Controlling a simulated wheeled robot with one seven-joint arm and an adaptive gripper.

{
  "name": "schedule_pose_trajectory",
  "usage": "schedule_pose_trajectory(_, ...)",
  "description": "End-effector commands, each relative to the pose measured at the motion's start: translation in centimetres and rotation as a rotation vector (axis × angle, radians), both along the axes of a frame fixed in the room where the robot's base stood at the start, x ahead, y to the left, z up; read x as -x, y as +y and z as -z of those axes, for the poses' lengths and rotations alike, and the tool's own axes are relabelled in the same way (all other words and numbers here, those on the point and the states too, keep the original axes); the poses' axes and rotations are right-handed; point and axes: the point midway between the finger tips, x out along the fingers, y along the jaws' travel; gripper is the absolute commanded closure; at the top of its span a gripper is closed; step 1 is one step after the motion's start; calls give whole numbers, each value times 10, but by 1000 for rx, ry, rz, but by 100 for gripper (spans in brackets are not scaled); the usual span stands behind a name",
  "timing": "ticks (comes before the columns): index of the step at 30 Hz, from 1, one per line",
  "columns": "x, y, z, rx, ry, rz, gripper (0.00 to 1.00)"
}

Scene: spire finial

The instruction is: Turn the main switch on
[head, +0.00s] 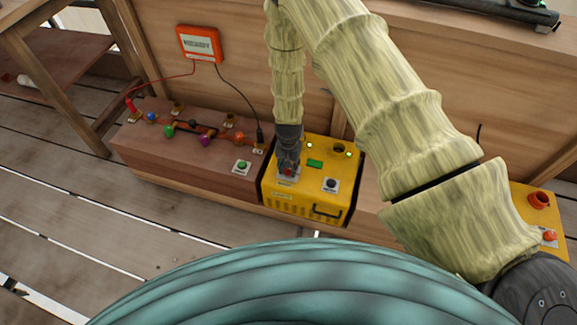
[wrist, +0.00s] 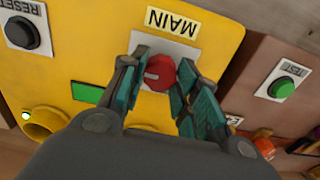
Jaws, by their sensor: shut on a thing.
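The main switch is a round red knob (wrist: 159,73) on a white plate under a "MAIN" label (wrist: 172,21), on the yellow box (head: 296,206). In the wrist view a pale mark shows on the knob's face. My gripper (wrist: 160,80) has its two fingers on either side of the knob and is shut on it. In the head view my gripper (head: 287,172) reaches down to the box's left part and mostly covers the knob.
A black RESET button (wrist: 22,34) and green panel (wrist: 87,93) are on the yellow box. A green TEST button (head: 242,166) sits on the brown bench to its left. An orange meter (head: 200,44) with red and black leads hangs behind.

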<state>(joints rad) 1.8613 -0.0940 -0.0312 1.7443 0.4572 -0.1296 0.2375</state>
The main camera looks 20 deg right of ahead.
Motion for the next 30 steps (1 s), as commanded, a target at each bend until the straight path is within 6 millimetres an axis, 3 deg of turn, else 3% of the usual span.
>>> schedule_pose_trajectory(4, 0, 0, 0, 1, -1, 0, 93)
schedule_pose_trajectory(5, 0, 0, 0, 1, -1, 0, 63)
schedule_pose_trajectory(8, 0, 0, 0, 1, -1, 0, 46)
schedule_pose_trajectory(20, 0, 0, -4, 1, -1, -1, 46)
schedule_pose_trajectory(30, -1, 0, -47, 0, -2, -1, 46)
